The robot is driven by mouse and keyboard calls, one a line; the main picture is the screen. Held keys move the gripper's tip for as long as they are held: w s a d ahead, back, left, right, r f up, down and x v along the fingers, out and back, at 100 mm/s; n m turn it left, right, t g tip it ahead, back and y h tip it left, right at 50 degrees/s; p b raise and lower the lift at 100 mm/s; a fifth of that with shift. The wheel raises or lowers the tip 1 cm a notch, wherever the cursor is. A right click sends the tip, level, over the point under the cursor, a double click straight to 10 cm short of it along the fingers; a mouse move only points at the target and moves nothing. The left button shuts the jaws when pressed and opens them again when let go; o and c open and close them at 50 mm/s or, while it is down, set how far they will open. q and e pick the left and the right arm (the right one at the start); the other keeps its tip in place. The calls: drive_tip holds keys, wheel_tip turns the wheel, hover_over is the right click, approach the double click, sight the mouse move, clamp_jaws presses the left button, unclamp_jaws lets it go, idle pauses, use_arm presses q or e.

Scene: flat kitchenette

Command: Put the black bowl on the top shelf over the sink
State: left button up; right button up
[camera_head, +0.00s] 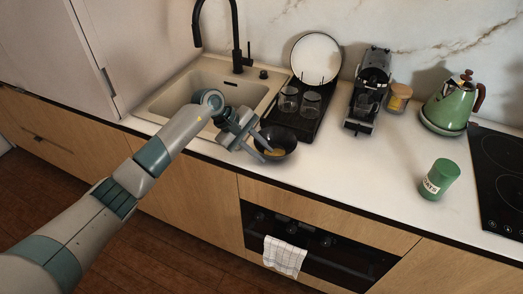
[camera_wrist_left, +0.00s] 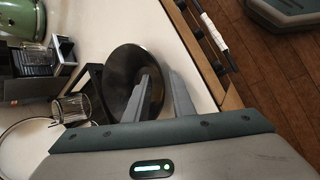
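The black bowl (camera_head: 287,139) stands on the counter near its front edge, in front of the drying rack; it also shows in the left wrist view (camera_wrist_left: 124,72). Something yellowish shows inside it in the head view. My left gripper (camera_head: 267,155) is at the bowl's near left side. Its fingers are apart, and in the left wrist view (camera_wrist_left: 160,80) one finger overlaps the bowl's inside while the other lies beyond its rim. Contact with the rim cannot be told. The sink (camera_head: 222,78) is behind my left arm. The shelf over it and my right gripper are out of view.
A drying rack (camera_head: 318,122) holds glasses (camera_head: 309,104) and a white plate (camera_head: 316,58). A black coffee machine (camera_head: 370,88), a jar (camera_head: 398,97), a green kettle (camera_head: 452,104) and a green canister (camera_head: 439,178) stand to the right. A tall faucet (camera_head: 236,30) rises behind the sink.

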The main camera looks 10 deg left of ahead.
use_arm(q)
drive_tip(key=shift+a+r+b, duration=0.25)
drive_tip(key=shift+a+b, duration=0.05)
drive_tip(key=shift+b, duration=0.05)
drive_tip(key=b+v, duration=0.4)
drive_tip(key=v, duration=0.7)
drive_tip(key=shift+r, duration=0.25)
drive_tip(key=shift+o, duration=0.3)
drive_tip(key=shift+f, duration=0.1)
